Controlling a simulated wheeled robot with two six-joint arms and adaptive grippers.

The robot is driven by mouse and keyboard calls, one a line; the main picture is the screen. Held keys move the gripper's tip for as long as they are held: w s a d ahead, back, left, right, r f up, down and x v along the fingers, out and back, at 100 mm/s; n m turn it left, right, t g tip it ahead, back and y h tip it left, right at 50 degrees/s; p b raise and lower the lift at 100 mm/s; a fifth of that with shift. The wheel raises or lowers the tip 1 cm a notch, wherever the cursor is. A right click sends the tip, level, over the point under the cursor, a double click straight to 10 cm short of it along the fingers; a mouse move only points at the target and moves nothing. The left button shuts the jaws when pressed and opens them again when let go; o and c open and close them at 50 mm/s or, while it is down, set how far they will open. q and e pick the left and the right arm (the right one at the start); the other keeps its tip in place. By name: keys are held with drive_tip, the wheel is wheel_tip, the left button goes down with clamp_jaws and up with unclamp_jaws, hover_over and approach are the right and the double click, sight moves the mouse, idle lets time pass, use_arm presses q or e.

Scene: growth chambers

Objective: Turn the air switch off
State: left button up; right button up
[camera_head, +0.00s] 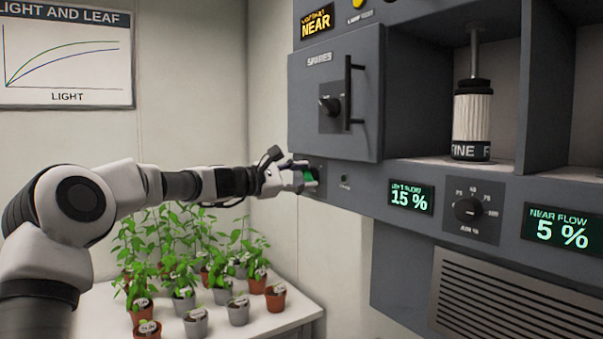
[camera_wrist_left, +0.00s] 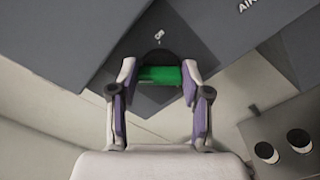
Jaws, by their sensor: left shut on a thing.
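The air switch shows as a green bar (camera_wrist_left: 160,74) on a dark plate low on the grey cabinet. A small white mark, too blurred to read surely, is above it in the left wrist view. In the head view the green part (camera_head: 309,177) shows at the cabinet's lower left corner, partly hidden by the fingers. My left gripper (camera_head: 303,178) reaches it from the left. In the left wrist view my left gripper (camera_wrist_left: 160,78) has one finger at each end of the green bar and is shut on it. My right gripper is not in view.
A door (camera_head: 333,95) labelled SPARES with a knob and handle is just above the gripper. A dial (camera_head: 470,208) and displays reading 15 % (camera_head: 409,197) and 5 % (camera_head: 562,232) are to the right. Several potted plants (camera_head: 190,265) stand on a white table (camera_head: 280,315) below my left arm.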

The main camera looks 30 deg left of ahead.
use_arm(q)
drive_tip(key=shift+n, duration=0.4)
drive_tip(key=shift+r, duration=0.1)
drive_tip(key=o, duration=1.1)
drive_tip(key=shift+o, duration=0.3)
drive_tip(key=shift+w+d, duration=0.15)
drive_tip(key=v, duration=0.7)
drive_tip(key=shift+s, duration=0.25)
